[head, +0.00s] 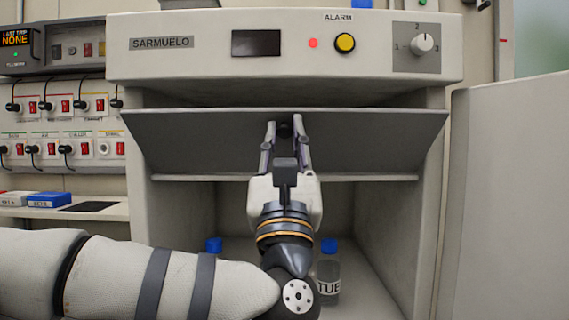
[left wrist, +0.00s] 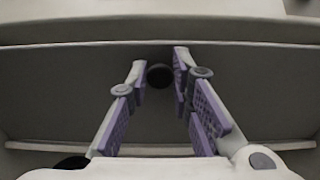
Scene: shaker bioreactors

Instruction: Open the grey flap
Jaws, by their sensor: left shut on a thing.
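The grey flap (head: 205,138) spans the front of the cabinet under the control panel. Its upper edge looks tilted outward, with a dark gap above it. A small dark round knob (head: 285,130) is at its middle, and it also shows in the left wrist view (left wrist: 160,76). My left gripper (head: 285,127) is shut on the knob, one finger on each side. In the left wrist view, the purple-padded fingers (left wrist: 160,68) flank the knob. My right gripper is not in view.
Below the flap is an open compartment with blue-capped bottles (head: 329,268), partly hidden by my left arm. A pale door panel (head: 510,200) stands at the right. The control panel (head: 200,60) overhangs above. A shelf with small boxes (head: 48,199) is at the left.

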